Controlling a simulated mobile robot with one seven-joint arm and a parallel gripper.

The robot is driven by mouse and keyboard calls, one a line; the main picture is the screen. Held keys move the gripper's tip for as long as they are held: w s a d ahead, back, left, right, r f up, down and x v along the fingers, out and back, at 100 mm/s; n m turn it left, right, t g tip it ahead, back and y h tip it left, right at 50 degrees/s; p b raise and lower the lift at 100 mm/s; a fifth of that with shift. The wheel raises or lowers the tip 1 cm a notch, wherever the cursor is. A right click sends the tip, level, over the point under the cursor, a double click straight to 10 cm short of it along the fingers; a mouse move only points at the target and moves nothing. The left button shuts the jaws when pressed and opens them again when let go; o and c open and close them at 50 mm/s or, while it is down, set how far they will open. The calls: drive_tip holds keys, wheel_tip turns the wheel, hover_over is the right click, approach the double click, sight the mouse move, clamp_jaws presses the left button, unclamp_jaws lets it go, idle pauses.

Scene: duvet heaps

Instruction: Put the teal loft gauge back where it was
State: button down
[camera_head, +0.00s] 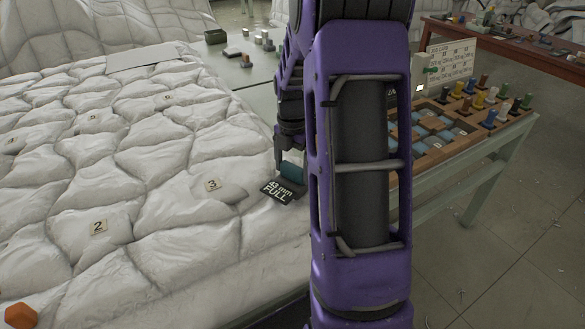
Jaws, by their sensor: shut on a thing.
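My gripper (284,160) is shut on a teal piece, the teal loft gauge (291,174), near the right edge of the white quilted duvet (150,215). My purple arm covers part of the gauge's right side. Right below the gauge is a black tag (284,190) reading "43 mm FULL". I cannot tell whether the gauge touches the duvet. Behind my arm at the right is a wooden rack (405,150) with blue recesses and several coloured pegs standing in it. My arm hides the rack's left part.
Numbered tags, such as 2 (98,227) and 3 (212,184), lie on the duvet. An orange block (20,315) is at the near left corner. A white printed card (449,61) stands behind the rack. Small items sit on a table (240,75) at the back.

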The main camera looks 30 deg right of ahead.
drive_tip(key=shift+f, duration=0.1)
unclamp_jaws()
wheel_tip(320, 180, up, 12)
drive_tip(key=p, duration=0.2)
idle(0.6)
